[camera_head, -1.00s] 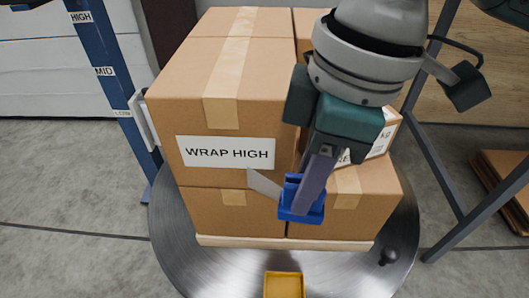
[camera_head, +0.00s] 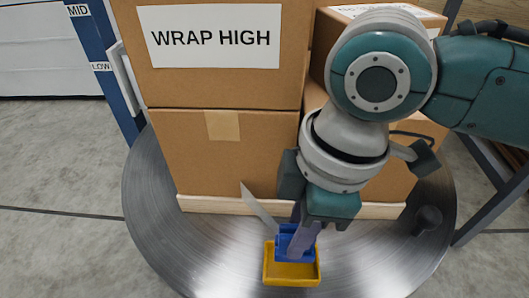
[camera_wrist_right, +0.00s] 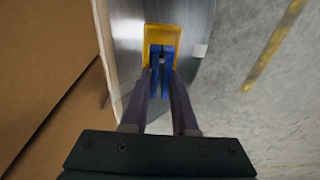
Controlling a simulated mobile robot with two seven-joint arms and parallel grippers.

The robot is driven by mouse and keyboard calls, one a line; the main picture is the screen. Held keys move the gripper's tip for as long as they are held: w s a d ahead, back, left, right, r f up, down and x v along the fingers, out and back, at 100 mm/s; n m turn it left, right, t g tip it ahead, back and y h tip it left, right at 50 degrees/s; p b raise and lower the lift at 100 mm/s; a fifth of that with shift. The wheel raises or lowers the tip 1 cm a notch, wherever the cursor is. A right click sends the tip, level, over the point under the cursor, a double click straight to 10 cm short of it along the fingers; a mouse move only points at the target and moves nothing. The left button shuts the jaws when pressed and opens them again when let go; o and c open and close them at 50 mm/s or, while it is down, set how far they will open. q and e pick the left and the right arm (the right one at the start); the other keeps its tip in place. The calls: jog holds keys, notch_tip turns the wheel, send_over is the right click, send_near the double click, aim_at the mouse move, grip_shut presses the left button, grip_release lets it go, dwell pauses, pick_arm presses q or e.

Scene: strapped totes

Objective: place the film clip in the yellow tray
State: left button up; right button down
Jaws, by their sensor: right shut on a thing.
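The film clip is blue (camera_head: 288,240) with a pale strip of film (camera_head: 260,210) sticking out to its upper left. My right gripper (camera_head: 300,243) is shut on the clip and holds it over the yellow tray (camera_head: 291,281). Whether the clip touches the tray cannot be told. In the right wrist view, the blue clip (camera_wrist_right: 161,78) sits between my fingertips, with the yellow tray (camera_wrist_right: 162,34) just past it. The clip and fingers hide part of the tray. My left gripper is not in view.
The tray stands on a round metal turntable (camera_head: 160,215). Behind it, cardboard boxes (camera_head: 225,155) are stacked on a pale wooden base (camera_head: 225,206), the upper one labelled WRAP HIGH. A blue post (camera_head: 112,85) stands at the left.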

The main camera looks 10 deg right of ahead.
notch_tip(320, 180, down, 5)
jog(key=b, duration=0.3)
jog(key=shift+b, duration=0.3)
jog(key=shift+r, duration=0.1)
jog(key=c, duration=0.7)
grip_release()
